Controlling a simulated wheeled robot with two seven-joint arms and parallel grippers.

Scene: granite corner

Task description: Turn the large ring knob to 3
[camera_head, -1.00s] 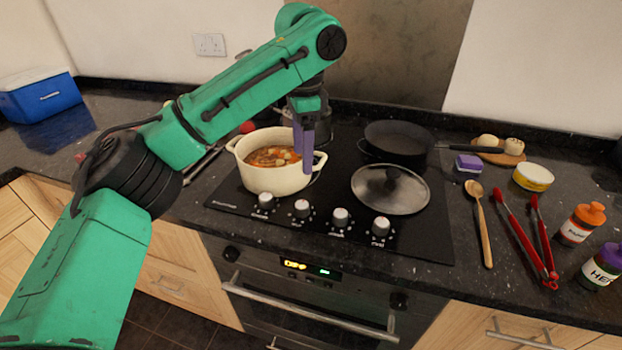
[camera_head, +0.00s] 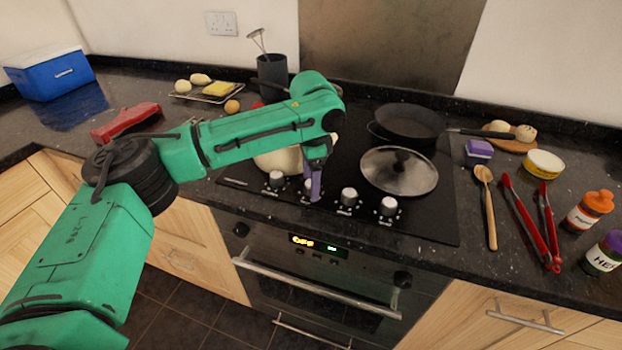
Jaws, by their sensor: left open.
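A row of several silver-white knobs runs along the front of the black hob (camera_head: 440,215): the leftmost knob (camera_head: 276,179), the second knob (camera_head: 308,185), the third knob (camera_head: 348,196) and the rightmost knob (camera_head: 388,206). Their labels are too small to read, so I cannot tell which is the large ring knob or its setting. My left gripper (camera_head: 315,190) is open and points down at the second knob. Its purple fingers partly hide this knob; I cannot tell whether they touch it. My right gripper is not in view.
A cream pot (camera_head: 275,163) stands behind my left arm, mostly hidden. A lid (camera_head: 399,172) lies behind the right-hand knobs, with a black pan (camera_head: 408,122) farther back. A wooden spoon (camera_head: 488,205) and red tongs (camera_head: 525,222) lie right of the hob.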

